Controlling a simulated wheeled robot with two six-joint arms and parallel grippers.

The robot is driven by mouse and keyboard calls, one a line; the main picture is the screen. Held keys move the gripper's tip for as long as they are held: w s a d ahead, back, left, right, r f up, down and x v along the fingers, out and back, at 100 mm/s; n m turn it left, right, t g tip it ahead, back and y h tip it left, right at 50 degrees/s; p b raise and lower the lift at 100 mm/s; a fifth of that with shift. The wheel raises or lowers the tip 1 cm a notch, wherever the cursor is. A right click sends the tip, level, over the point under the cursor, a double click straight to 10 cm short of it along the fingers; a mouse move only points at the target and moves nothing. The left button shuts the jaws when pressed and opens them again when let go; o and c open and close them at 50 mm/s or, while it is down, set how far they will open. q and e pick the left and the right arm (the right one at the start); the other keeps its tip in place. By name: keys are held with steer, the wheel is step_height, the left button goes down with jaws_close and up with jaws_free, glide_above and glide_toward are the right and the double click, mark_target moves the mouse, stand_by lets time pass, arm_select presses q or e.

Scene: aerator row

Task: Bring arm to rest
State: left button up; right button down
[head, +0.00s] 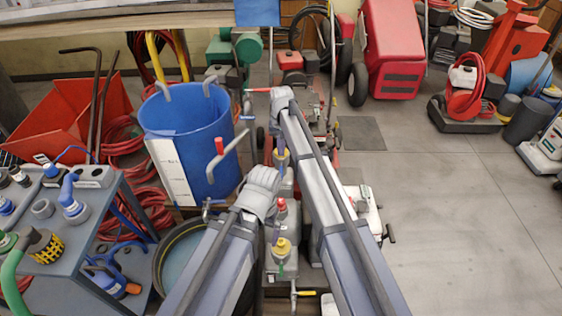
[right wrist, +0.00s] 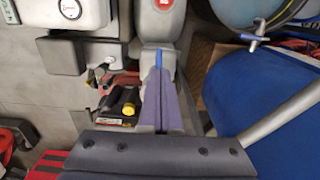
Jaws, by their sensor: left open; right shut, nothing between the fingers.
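My left gripper (head: 274,236) is the lower one in the head view, pointing down above a row of machines. Its fingers are small here and partly hidden by the wrist; it is open. My right gripper (head: 281,140) is farther out, at the end of the long arm reaching up the middle of the view. In the right wrist view its purple fingers (right wrist: 158,100) lie together with nothing between them. Both arms are extended forward over the machines, and the arm links hide part of what lies below.
A blue barrel (head: 190,135) stands left of both grippers. A grey cart (head: 75,235) with fittings is at the lower left, beside a round dark-rimmed tub (head: 165,270). A red machine (head: 388,50) stands at the back. The floor (head: 450,200) on the right is mostly clear.

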steer(key=shift+r, duration=0.15)
steer(key=s+d+r+n+p, duration=0.1)
steer(key=s+d+r+p, duration=0.1)
steer(key=s, duration=0.9)
steer(key=s+d+r+n+p, duration=0.1)
steer(key=s+r+p, duration=0.3)
steer(key=s, duration=0.7)
steer(key=s+d+r+n+h+p, duration=0.1)
steer(key=s+d+r+p, duration=0.2)
steer(key=s, duration=0.9)
steer(key=shift+r+n, duration=0.3)
steer(key=shift+n, duration=0.1)
